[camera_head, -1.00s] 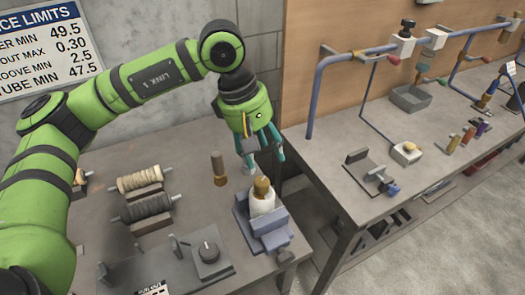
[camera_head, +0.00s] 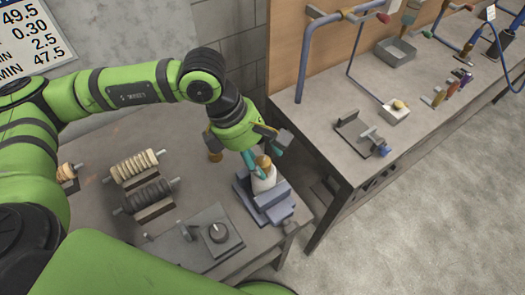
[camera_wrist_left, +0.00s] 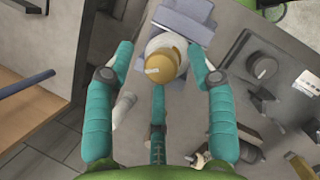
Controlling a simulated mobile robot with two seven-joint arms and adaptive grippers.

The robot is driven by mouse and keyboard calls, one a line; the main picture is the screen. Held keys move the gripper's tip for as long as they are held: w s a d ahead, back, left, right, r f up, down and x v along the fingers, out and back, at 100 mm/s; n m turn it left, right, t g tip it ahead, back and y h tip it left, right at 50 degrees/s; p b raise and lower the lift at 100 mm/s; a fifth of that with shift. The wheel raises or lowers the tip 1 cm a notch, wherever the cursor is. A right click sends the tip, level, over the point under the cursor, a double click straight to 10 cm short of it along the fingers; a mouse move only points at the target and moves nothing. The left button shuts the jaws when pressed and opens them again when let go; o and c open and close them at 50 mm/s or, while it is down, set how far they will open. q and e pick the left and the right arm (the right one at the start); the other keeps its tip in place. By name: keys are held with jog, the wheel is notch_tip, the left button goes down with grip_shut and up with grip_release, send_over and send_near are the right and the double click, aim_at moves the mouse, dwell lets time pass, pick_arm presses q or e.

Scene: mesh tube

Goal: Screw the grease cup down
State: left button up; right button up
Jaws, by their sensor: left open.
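The grease cup (camera_head: 263,163) has a brass-coloured top over a white body and stands in a blue-grey vise (camera_head: 268,207) near the right end of the left bench. My left gripper (camera_head: 262,156) is over the cup, with its teal fingers spread around the top. In the left wrist view the brass top (camera_wrist_left: 166,66) lies between the fingertips of the open left gripper (camera_wrist_left: 160,66). Gaps show on its left and right sides; contact by the lower middle finger cannot be told. My right gripper is not in view.
A grey box with a round knob (camera_head: 218,232) stands left of the vise. Two ribbed spools (camera_head: 148,196) lie farther left. The right bench (camera_head: 330,170) carries pipes and a clamp.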

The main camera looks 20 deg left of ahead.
pick_arm(q)
jog(key=shift+d+f, duration=0.15)
jog(key=shift+f, duration=0.35)
jog(key=c, duration=1)
jog(key=shift+c, duration=0.4)
jog(key=shift+f+m+b, duration=0.2)
jog(key=shift+m+b, duration=0.2)
jog(key=shift+b, duration=0.35)
jog(key=m+g+b, duration=0.1)
jog(key=m+b, duration=0.3)
jog(key=b, duration=0.1)
jog(key=m+g+b, duration=0.2)
jog(key=m+b, duration=0.2)
jog(key=b, duration=0.2)
jog(key=shift+w+d+f+g+y+b, duration=0.1)
jog(key=shift+f+g+y+b, duration=0.05)
jog(key=shift+g+y+b, duration=0.15)
jog(key=m+b, duration=0.2)
jog(key=shift+m+g+y, duration=0.3)
jog(key=shift+r+m+g+y+b, duration=0.25)
jog(key=shift+m+b, duration=0.35)
jog(key=shift+m, duration=0.3)
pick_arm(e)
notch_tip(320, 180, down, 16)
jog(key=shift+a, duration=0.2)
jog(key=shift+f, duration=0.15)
